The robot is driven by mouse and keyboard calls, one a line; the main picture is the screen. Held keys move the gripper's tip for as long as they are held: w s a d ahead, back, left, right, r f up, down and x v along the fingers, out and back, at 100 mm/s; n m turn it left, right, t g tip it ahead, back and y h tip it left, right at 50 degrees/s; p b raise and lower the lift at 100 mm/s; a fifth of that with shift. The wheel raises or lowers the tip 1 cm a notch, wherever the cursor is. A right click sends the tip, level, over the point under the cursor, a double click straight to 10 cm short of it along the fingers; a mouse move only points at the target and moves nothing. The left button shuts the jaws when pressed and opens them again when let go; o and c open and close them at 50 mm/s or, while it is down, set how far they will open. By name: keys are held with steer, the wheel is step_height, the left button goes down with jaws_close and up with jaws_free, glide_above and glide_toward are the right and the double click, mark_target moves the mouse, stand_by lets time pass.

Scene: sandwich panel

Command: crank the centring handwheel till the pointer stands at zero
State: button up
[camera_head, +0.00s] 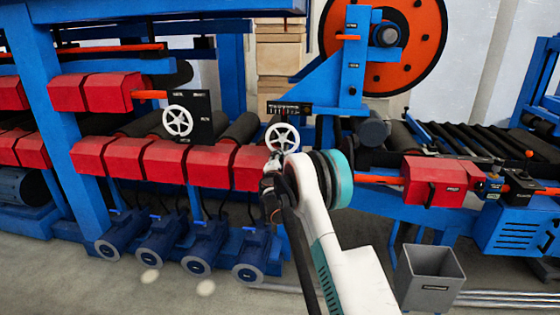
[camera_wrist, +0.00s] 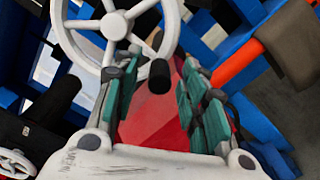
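The white spoked handwheel (camera_head: 282,138) stands just above my gripper (camera_head: 270,172) in the head view. In the wrist view the handwheel (camera_wrist: 113,26) fills the upper left, and its black crank knob (camera_wrist: 160,77) shows between the fingertips. My gripper (camera_wrist: 160,66) is open, with its teal-padded fingers apart and a gap on both sides of the knob. No contact with the knob shows. A dark scale strip (camera_head: 288,107) with small marks sits above the handwheel. The pointer and its reading are too small to make out.
A second white handwheel (camera_head: 178,121) is on a black panel to the left. Red housings (camera_head: 165,162) line the machine below the wheels, with blue motors (camera_head: 205,240) near the floor. A grey bin (camera_head: 430,277) stands right of my arm. An orange disc (camera_head: 410,45) is above.

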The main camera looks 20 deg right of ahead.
steer(key=v, duration=1.2)
steer(key=s+a+r+m+g+y, duration=0.1)
steer(key=s+a+r+m+g, duration=0.1)
steer(key=s+r+m, duration=0.6)
steer(key=s+a+r+m+g+y, duration=0.25)
steer(key=s+r, duration=0.45)
steer(key=s, duration=0.5)
steer(key=s+a+f+m+g+y, duration=0.1)
steer(key=s+a, duration=0.4)
steer(key=s, duration=0.5)
steer(key=s+a+f+m+g+y, duration=0.1)
steer(key=s+a+f+m+y, duration=0.2)
steer(key=s, duration=0.7)
steer(key=s+a+f+m+g+y, duration=0.1)
steer(key=s+a+f+m+y, duration=0.1)
steer(key=s+a, duration=0.5)
steer(key=s, duration=0.3)
steer(key=shift+s+f, duration=0.3)
steer(key=shift+y, duration=0.25)
steer(key=shift+c, duration=0.3)
